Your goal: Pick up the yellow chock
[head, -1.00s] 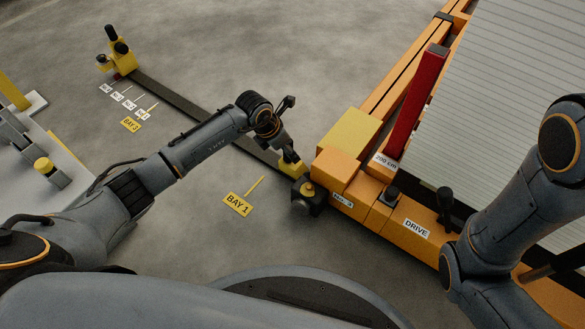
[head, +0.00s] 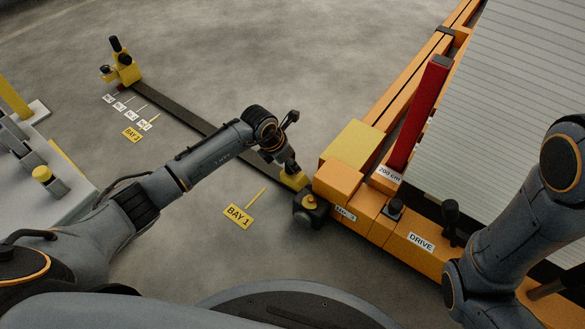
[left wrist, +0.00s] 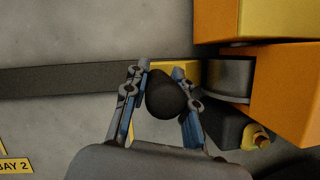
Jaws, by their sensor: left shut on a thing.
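The yellow chock (head: 295,180) sits at the near end of the dark floor rail, against the orange machine's wheel end. In the left wrist view its yellow body (left wrist: 187,67) shows partly behind my fingers, beside the grey wheel (left wrist: 231,78). Its black knob (left wrist: 165,96) stands between the fingers. My left gripper (head: 291,166) is above the chock, and in the left wrist view (left wrist: 163,90) its two fingers are closed on the knob. I cannot see a gap under the chock. My right arm shows at the right, but its gripper is out of view.
The dark rail (head: 180,115) runs to a yellow end stop (head: 124,70) at the far left. The orange machine (head: 372,215) fills the right side, with a red post (head: 420,112). A black and yellow unit (head: 310,209) lies beside the chock. The floor around the BAY 1 sign (head: 239,216) is clear.

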